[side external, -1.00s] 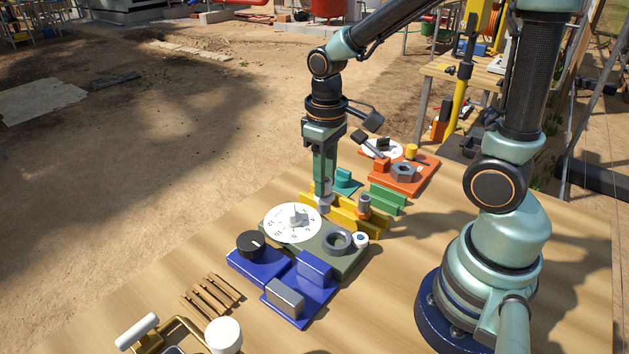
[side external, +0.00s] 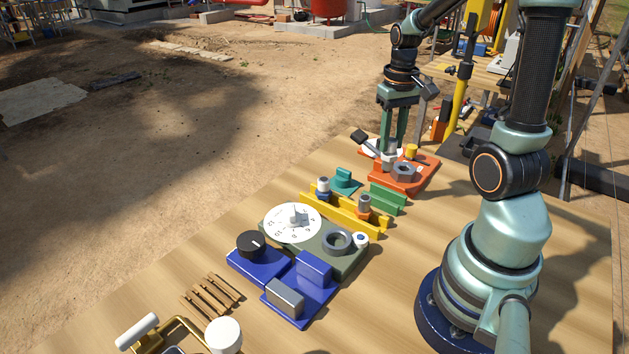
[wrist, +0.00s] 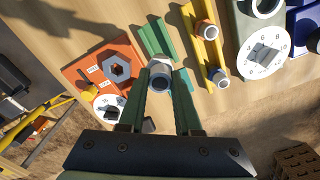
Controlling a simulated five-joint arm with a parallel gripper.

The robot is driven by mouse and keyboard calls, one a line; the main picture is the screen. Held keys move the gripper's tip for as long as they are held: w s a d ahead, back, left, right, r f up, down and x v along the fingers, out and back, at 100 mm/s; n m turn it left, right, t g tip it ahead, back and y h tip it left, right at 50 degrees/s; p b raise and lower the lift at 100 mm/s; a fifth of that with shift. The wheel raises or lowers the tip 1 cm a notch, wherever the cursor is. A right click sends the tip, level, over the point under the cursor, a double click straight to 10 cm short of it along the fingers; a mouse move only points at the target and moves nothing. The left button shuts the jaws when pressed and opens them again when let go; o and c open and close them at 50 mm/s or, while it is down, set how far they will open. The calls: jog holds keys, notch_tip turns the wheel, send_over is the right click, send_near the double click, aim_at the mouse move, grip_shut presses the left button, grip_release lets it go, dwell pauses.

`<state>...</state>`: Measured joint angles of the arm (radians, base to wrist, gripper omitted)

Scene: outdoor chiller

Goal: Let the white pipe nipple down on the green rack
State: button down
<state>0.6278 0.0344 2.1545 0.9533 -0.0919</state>
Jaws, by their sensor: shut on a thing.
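My gripper (side external: 393,144) is shut on the white pipe nipple (wrist: 160,73). In the side view it is above the orange board, behind the green rack, with the nipple (side external: 392,148) small between the fingers. The wrist view shows the nipple's pale body and dark bore between my fingertips (wrist: 164,82). The green rack (side external: 388,199) has two parallel rails with a groove and looks empty. It also shows in the wrist view (wrist: 157,38), just past the nipple. The nipple appears apart from the rack; its exact height is hard to tell.
The yellow rack (side external: 345,218) holds a white, blue-banded fitting (side external: 323,187) and a brown fitting (side external: 364,205). A teal piece (side external: 343,179) lies beside the green rack. The orange board (side external: 415,184) carries a hex nut (side external: 404,172) and a dial. A dial board and blue blocks stand nearer.

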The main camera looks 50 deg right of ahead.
aim_at(387, 169)
jog(key=shift+f, duration=2.5)
jog(key=shift+f, duration=0.35)
jog(key=shift+f, duration=1.15)
jog(key=shift+f, duration=0.45)
jog(key=shift+f, duration=0.6)
